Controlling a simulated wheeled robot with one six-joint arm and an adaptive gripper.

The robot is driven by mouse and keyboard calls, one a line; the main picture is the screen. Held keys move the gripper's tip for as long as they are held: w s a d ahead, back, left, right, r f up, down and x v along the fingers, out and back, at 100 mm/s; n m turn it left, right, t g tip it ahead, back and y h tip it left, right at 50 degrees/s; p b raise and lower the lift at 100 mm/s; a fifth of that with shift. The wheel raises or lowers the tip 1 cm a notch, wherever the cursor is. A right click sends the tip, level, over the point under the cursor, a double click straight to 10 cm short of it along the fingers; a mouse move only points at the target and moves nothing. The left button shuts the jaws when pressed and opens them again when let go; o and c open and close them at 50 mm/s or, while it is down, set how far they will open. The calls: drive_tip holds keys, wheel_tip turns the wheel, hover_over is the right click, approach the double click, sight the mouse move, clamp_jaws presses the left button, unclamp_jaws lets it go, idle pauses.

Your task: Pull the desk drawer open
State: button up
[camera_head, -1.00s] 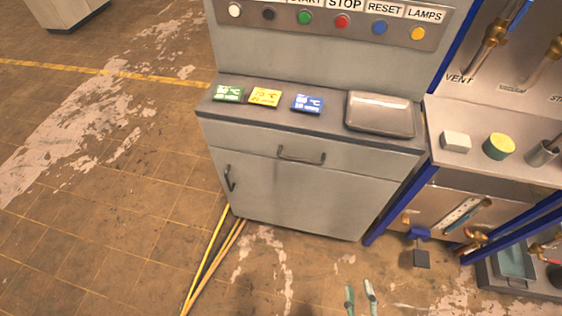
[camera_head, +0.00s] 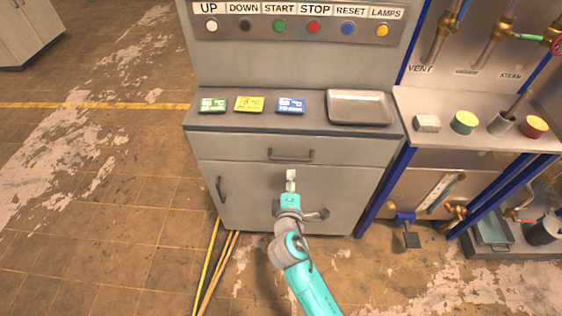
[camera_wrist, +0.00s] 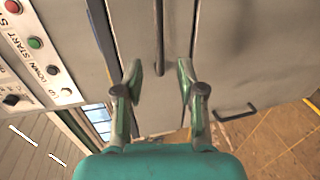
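The grey desk cabinet (camera_head: 225,143) has a shut drawer (camera_head: 230,150) under its top. The drawer's dark bar handle (camera_head: 290,156) shows just above my gripper (camera_head: 291,174) in the head view. In the wrist view the handle (camera_wrist: 158,38) runs down the picture, and its lower end lies between the lines of my two open fingers. My gripper (camera_wrist: 161,70) is open and empty. The fingers look apart from the handle; how far in front of it they are is hard to tell.
Three coloured cards, such as the yellow one (camera_head: 249,104), and a metal tray (camera_head: 360,107) lie on the desk top. A door with a handle (camera_head: 221,189) is below the drawer. A pipe bench (camera_head: 475,150) stands at right. The floor at left is mostly clear.

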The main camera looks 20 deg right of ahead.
sight(291, 159)
drive_tip(key=x, duration=1)
drive_tip(key=shift+w, duration=0.45)
clamp_jaws()
